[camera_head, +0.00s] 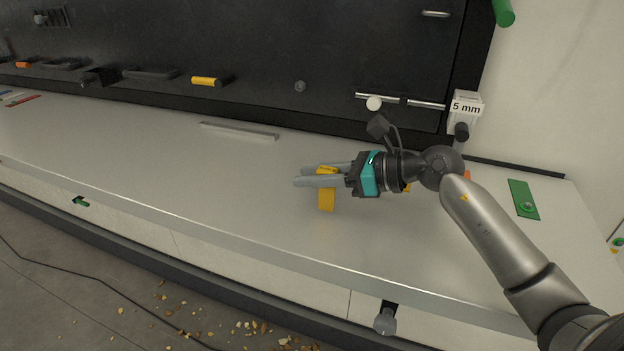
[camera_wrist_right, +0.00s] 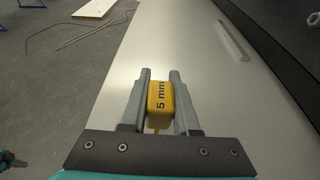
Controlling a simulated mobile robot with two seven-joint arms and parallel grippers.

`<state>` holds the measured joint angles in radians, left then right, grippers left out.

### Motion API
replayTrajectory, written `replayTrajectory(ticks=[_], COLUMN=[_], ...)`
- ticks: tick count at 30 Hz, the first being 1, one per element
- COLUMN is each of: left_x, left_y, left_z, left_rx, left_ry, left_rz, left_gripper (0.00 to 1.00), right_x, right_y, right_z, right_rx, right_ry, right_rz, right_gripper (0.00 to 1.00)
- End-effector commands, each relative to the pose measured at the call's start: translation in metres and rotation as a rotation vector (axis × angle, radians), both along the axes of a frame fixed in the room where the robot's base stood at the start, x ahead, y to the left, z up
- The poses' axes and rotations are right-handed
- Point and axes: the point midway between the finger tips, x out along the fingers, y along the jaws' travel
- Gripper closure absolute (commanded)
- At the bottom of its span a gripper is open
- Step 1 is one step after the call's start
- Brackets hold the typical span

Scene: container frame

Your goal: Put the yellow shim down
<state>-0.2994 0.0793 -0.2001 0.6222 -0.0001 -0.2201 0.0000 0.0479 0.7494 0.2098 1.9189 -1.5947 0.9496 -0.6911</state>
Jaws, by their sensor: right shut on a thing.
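The yellow shim (camera_head: 326,199) is a small block between the fingers of my right gripper (camera_head: 318,176). In the right wrist view the shim (camera_wrist_right: 161,97) shows a "5 mm" label and sits between the two grey fingers of the right gripper (camera_wrist_right: 160,80), which are shut on it. In the head view part of the shim hangs below the fingers, over the light grey worktop (camera_head: 270,230). I cannot tell whether its lower end touches the worktop.
A metal bar (camera_head: 238,132) lies on the worktop near the dark back panel (camera_head: 260,50). A white "5 mm" label block (camera_head: 466,107) is at the panel's right end. A green plate (camera_head: 523,199) lies at the right.

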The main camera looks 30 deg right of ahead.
Motion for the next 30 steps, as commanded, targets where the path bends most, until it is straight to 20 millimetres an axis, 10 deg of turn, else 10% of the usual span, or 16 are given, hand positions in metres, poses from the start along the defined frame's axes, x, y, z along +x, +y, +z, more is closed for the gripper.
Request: replayTrajectory(ticks=[15,16,23,30], left_x=[-0.0002,-0.0003,-0.0006,-0.0009], left_y=[0.0001,0.0001,0.0002,0.0003], left_z=[-0.0056,-0.0043,-0.0038,-0.0036], left_rx=[0.0,0.0,0.0,0.0], left_ry=[0.001,0.001,0.002,0.002], left_rz=[0.0,0.0,0.0,0.0], left_gripper=[1.0,1.0,1.0,1.0], right_x=[-0.0001,0.0,-0.0001,-0.0001], right_y=[0.0003,0.0004,0.0003,0.0003], right_z=[-0.0153,-0.0141,-0.0134,-0.0131], right_rx=[-0.001,0.0,0.0,0.0], right_ry=[-0.002,-0.001,-0.001,-0.001], right_rz=[0.001,0.0,0.0,0.0], right_gripper=[1.0,0.68,0.42,0.41])
